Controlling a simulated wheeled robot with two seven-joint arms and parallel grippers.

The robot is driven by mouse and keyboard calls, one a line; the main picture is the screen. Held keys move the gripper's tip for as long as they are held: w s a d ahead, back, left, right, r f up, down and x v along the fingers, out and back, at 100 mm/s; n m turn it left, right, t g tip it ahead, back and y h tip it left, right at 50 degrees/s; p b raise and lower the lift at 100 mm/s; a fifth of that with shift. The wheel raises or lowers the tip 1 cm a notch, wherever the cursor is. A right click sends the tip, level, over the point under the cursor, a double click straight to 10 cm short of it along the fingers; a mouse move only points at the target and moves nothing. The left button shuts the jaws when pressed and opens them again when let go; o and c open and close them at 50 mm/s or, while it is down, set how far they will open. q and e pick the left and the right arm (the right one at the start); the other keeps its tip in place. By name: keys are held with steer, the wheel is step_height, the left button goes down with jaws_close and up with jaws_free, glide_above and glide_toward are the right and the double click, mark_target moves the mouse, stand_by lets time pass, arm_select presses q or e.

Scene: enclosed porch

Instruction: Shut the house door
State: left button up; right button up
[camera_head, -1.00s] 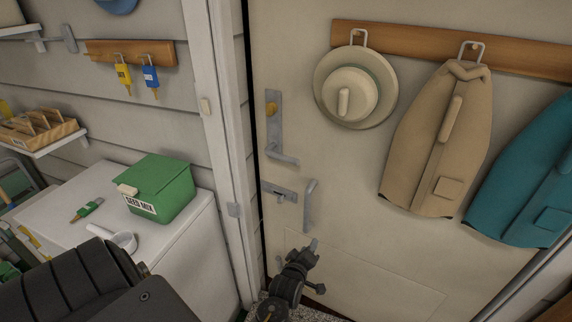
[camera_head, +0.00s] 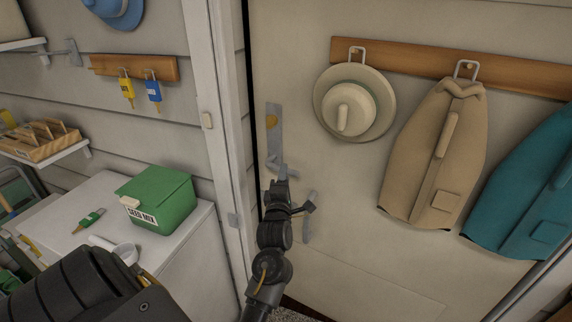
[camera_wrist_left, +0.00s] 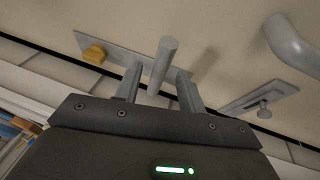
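The house door (camera_head: 330,225) is a pale panel with a dark gap along its left edge, beside the white frame; I cannot tell how far it stands from the frame. Its metal lock plate (camera_head: 274,130) has a brass turn piece, also seen in the left wrist view (camera_wrist_left: 95,53). My left gripper (camera_head: 281,182) is at the lever handle and hides much of it. In the left wrist view the gripper (camera_wrist_left: 160,85) is open, with the grey lever (camera_wrist_left: 162,65) between its fingers, not clamped. My right gripper is not in view.
A bolt (camera_wrist_left: 262,104) and a curved pull handle (camera_head: 308,218) sit just beside the lever. A hat (camera_head: 352,105), a tan coat (camera_head: 436,160) and a teal coat (camera_head: 530,185) hang on the door. A white cabinet (camera_head: 185,245) with a green seed box (camera_head: 160,197) stands left.

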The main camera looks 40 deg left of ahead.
arm_select(q)
steer(key=x, duration=0.5)
steer(key=shift+p, duration=0.4)
steer(key=shift+d, duration=0.1)
steer(key=shift+s, duration=0.1)
jaws_close()
